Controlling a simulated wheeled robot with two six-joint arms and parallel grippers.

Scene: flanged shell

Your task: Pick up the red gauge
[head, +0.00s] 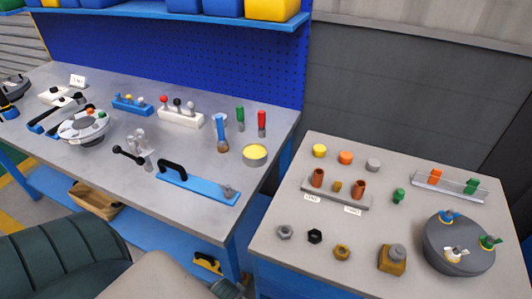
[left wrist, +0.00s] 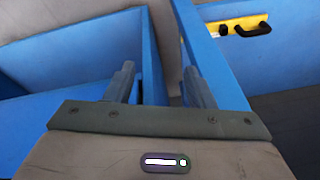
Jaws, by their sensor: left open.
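The red gauge (head: 262,120) is a small upright piece with a red upper part, near the back right corner of the grey top of the blue bench. A similar green piece (head: 240,114) stands just left of it. My left gripper (left wrist: 158,86) is open in the left wrist view, with nothing between its fingers. It points at blue bench framing, and the red gauge is not in that view. In the head view my left arm is at the bottom edge, low in front of the bench and well away from the gauge. My right gripper is not in view.
A yellow cap (head: 255,154), a blue plate with a black handle (head: 197,184) and a blue-topped cylinder (head: 221,132) stand near the gauge. A second table (head: 290,262) at right holds several parts.

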